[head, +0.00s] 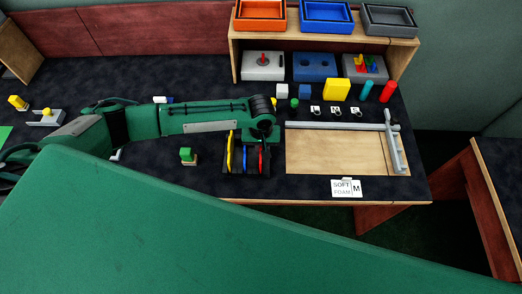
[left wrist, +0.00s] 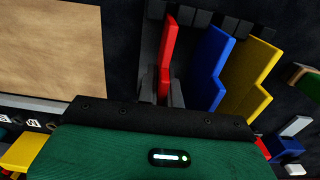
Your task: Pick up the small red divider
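The red divider (head: 263,162) stands upright in the right end of a black slotted rack, with a blue divider (head: 246,158) and a yellow divider (head: 230,152) to its left. My left gripper is over the rack, mostly hidden by its own arm in the head view. In the left wrist view its fingers (left wrist: 163,92) are on either side of the near, lower part of the red divider (left wrist: 169,45). I cannot tell whether they press on it. The blue divider (left wrist: 212,65) and yellow divider (left wrist: 250,80) stand beside it. My right gripper is not in view.
A wooden board (head: 325,150) with a grey T-shaped bar lies right of the rack. A shelf (head: 320,45) with coloured trays and fixtures is behind. A "SOFT FOAM M" card (head: 346,188) is at the front edge.

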